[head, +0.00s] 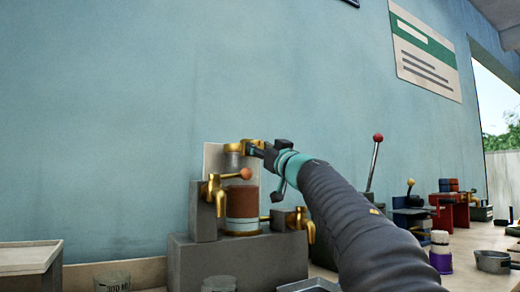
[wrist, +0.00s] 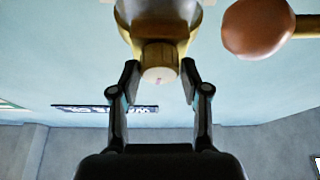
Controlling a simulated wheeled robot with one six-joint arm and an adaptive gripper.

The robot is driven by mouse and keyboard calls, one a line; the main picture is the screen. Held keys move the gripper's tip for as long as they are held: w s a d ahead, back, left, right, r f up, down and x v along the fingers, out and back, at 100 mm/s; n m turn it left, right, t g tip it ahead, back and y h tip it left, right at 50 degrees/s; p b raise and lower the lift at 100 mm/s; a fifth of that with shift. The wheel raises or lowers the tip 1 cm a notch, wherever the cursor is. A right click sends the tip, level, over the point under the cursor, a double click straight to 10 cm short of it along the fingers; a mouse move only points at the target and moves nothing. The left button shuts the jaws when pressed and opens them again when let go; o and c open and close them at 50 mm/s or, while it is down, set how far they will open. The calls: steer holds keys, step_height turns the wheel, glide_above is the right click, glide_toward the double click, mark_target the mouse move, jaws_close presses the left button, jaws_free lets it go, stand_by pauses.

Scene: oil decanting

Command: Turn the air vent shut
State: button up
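The air vent is a brass fitting (head: 246,146) at the top of the decanting vessel (head: 242,203). In the wrist view its round brass knob (wrist: 159,62) points toward me, below a wider brass body (wrist: 158,18). My gripper (head: 262,150) is beside the vent at its right in the head view. In the wrist view my gripper (wrist: 160,82) is open, with one fingertip on each side of the knob and narrow gaps seeming to show. Whether either finger touches the knob is hard to tell. My gripper partly hides the vent in the head view.
A brass tap with an orange ball handle (head: 246,173) is left of the vessel; the ball shows close by in the wrist view (wrist: 258,28). Another brass tap (head: 301,223) is lower right. A grey stand (head: 195,265) is below. A red-knobbed lever (head: 375,160) stands behind my arm.

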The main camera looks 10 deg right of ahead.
steer(key=c, duration=0.5)
steer(key=shift+n+y, duration=0.6)
steer(key=shift+n, duration=0.5)
steer(key=o, duration=1.2)
steer(key=shift+c, duration=0.2)
steer(key=shift+s+d, duration=0.1)
steer(key=v, duration=1.2)
steer(key=shift+r, duration=0.2)
